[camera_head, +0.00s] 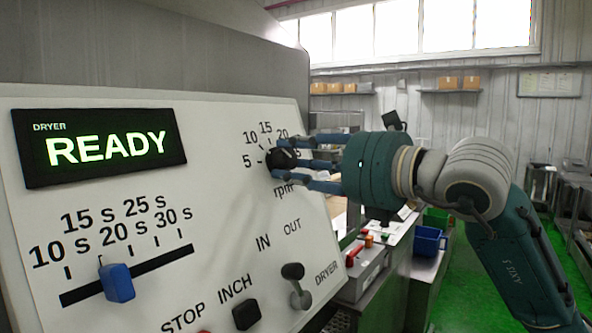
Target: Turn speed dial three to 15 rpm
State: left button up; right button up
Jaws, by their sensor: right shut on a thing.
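A black rotary dial (277,158) sits at the upper right of the white control panel (215,215). Its printed scale shows 5, 10, 15 and 20 around it and "rpm" below. My right gripper (280,160) comes in from the right, with its blue fingers shut on the dial. The fingers cover the dial's right side and part of the scale. I cannot tell which mark the dial points at. No "three" label shows on the panel. My left gripper is not in view.
The panel also carries a lit "DRYER READY" display (105,148), a blue slider (117,282) on a seconds scale, a black INCH button (246,313) and a grey IN/OUT lever (296,285). A bench with coloured controls and a blue bin (428,241) stand behind, over green floor.

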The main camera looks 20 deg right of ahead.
jog(key=m+h, duration=0.1)
jog(key=m, duration=0.1)
jog(key=r+m+h+b, duration=0.1)
jog(key=m, duration=0.2)
jog(key=shift+s+m, duration=0.1)
jog(key=shift+m, duration=0.2)
jog(key=m+h, duration=0.1)
jog(key=m, duration=0.3)
jog(key=shift+r+m+h+b, duration=0.1)
jog(key=shift+m+h+b, duration=0.2)
jog(key=shift+h, duration=0.1)
jog(key=shift+g, duration=0.3)
jog(key=o, duration=0.9)
jog(key=shift+o, duration=1)
jog(key=shift+f, duration=0.2)
